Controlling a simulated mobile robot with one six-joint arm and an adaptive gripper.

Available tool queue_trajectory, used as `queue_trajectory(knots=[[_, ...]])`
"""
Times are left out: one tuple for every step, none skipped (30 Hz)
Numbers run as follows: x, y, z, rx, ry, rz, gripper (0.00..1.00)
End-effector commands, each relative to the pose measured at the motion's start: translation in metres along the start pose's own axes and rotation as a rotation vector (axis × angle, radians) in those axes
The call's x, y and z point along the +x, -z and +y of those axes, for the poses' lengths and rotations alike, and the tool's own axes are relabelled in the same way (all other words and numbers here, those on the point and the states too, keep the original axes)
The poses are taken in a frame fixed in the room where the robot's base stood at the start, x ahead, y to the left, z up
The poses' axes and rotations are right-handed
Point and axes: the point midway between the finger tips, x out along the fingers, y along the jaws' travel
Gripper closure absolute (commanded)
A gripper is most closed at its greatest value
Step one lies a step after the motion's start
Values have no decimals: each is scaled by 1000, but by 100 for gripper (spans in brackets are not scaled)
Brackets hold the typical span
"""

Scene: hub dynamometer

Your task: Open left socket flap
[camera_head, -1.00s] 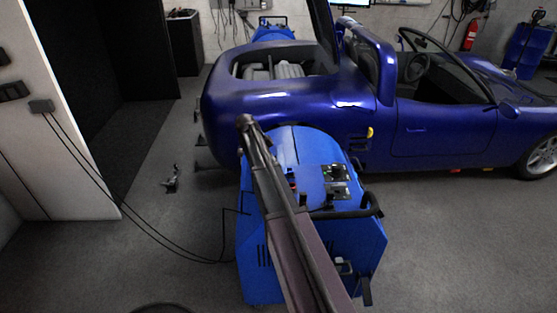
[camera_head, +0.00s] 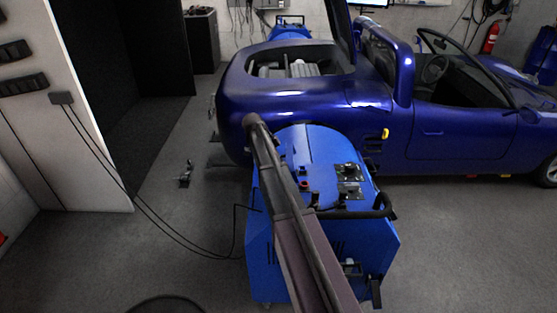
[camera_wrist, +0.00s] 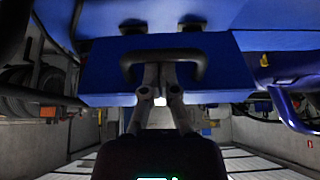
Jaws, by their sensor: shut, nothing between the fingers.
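No socket flap can be told for certain in either view. A blue dynamometer unit (camera_head: 277,258) stands in front of the car, with small dark fittings (camera_head: 348,180) on its top, too small to read as flaps. My arm crosses in front of it and hides part of its top. In the wrist view, the picture is upside down and my gripper (camera_wrist: 160,68) is shut and empty. Its fingertips overlap a black bar handle (camera_wrist: 204,68) on a blue housing (camera_wrist: 225,88); I cannot tell if they touch. Two dark fittings (camera_wrist: 190,23) sit beyond the handle, blurred.
A blue open car (camera_head: 450,140) stands close behind the unit. A small metal stand (camera_head: 186,174) is on the floor. Floor at front left is mostly clear.

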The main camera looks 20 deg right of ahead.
Motion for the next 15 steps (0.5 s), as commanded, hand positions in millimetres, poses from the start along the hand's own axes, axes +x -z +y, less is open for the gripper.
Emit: queue_trajectory(knots=[[0, -3, 1, -3, 0, -7, 100], [-1, -3, 1, -3, 0, -7, 100], [-1, -3, 1, -3, 0, -7, 100], [-1, -4, 1, -3, 0, -7, 100], [-1, -4, 1, -3, 0, -8, 100], [-2, -6, 1, -4, 0, -8, 100], [-2, -7, 1, -4, 0, -8, 100], [-3, -8, 1, -4, -1, -9, 100], [-5, -10, 1, -4, 0, -9, 100], [-6, -12, 1, -4, 0, -9, 100], [-7, -15, 1, -5, 0, -8, 100], [-9, -18, 1, -5, 1, -8, 100], [-11, -21, 2, -6, 2, -8, 100], [-13, -24, 2, -6, 2, -8, 100], [-16, -29, 2, -5, 3, -8, 100]])
